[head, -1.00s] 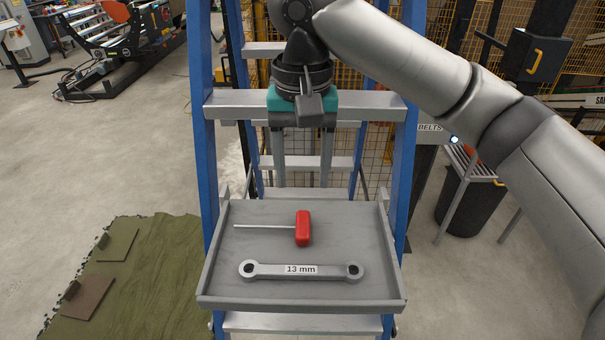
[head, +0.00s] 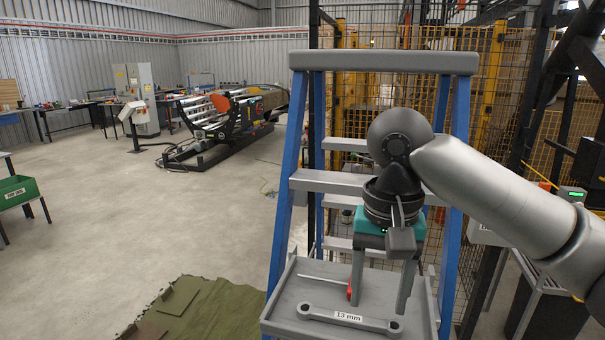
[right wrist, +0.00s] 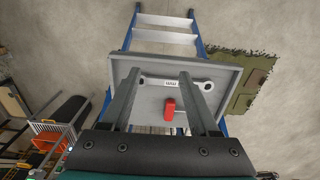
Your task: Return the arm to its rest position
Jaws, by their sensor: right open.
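My right gripper (head: 380,283) is open and empty, pointing down above the grey tray (head: 278,318) of the blue stepladder. In the right wrist view its two fingers (right wrist: 155,98) stand apart with nothing held between them. A red-handled hex key (head: 325,281) lies on the tray, its handle partly hidden behind a finger in the head view; the red handle (right wrist: 169,109) shows between the fingers in the wrist view. A 13 mm wrench (head: 347,317) lies on the tray at its near side. My left gripper is not in view.
The blue stepladder (head: 287,205) stands right of centre. A yellow mesh fence (head: 480,110) is behind it. A machine (head: 225,120) and a green bin (head: 18,192) stand farther off.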

